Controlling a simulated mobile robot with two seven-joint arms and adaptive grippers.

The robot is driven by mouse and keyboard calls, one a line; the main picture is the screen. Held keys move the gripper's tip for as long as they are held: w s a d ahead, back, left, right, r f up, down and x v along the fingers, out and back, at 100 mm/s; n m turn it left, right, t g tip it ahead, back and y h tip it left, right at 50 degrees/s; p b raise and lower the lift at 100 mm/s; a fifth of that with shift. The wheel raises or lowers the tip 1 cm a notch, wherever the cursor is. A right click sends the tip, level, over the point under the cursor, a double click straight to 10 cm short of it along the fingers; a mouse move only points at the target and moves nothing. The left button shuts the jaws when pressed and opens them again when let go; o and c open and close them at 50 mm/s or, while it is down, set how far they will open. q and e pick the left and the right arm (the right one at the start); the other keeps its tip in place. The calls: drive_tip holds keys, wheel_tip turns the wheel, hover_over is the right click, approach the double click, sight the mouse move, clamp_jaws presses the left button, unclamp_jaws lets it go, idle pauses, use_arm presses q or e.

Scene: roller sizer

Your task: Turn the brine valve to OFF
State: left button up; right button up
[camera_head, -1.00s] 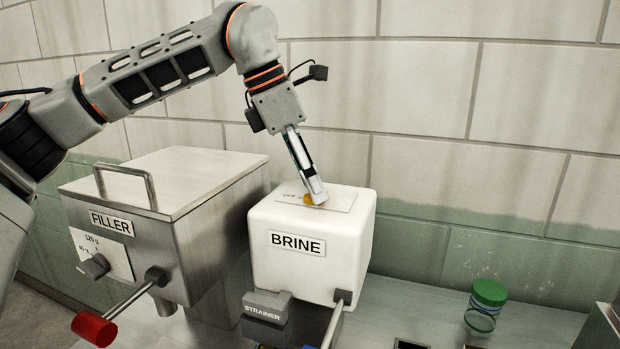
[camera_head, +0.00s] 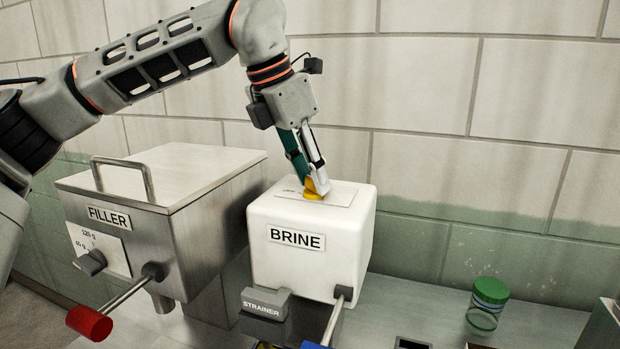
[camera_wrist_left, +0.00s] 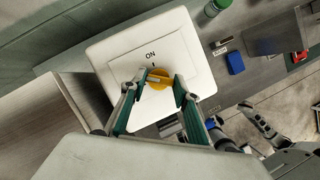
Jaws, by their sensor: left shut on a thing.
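The white brine box (camera_head: 345,240), labelled BRINE, stands at the centre of the head view. Its valve is a yellow knob (camera_head: 316,190) on a pale plate on the box top. My left gripper (camera_head: 313,188) points down from above and is shut on the knob, hiding part of it. In the left wrist view the yellow knob (camera_wrist_left: 158,78) sits between the two green-padded fingers. The word ON and a short tick show just above it there. The other marking is not legible.
The steel filler box (camera_head: 170,165) with a lid handle stands close on the left, its red-ended lever (camera_head: 89,323) reaching forward. A strainer block (camera_head: 264,305) sits at the brine box's front. A green-lidded jar (camera_head: 488,303) stands right. The tiled wall is behind.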

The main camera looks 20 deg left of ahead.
use_arm(q)
drive_tip(key=n, duration=0.2)
drive_tip(key=n+y+b, duration=0.1)
drive_tip(key=n, duration=0.1)
drive_tip(key=shift+d+n+t+y, duration=0.2)
drive_tip(key=shift+n+t+y, duration=0.1)
drive_tip(key=shift+n+t, duration=0.1)
drive_tip(key=shift+n+y, duration=0.3)
drive_tip(key=shift+n, duration=0.3)
use_arm(e)
drive_tip(key=shift+s+d+f, duration=0.15)
drive_tip(key=shift+s+f, duration=0.05)
drive_tip(key=shift+f, duration=0.85)
drive_tip(key=shift+w+r, duration=0.1)
drive_tip(key=shift+r, duration=0.1)
use_arm(q)
drive_tip(key=o, duration=1.1)
drive_tip(key=shift+c, duration=0.2)
drive_tip(key=shift+o, duration=0.2)
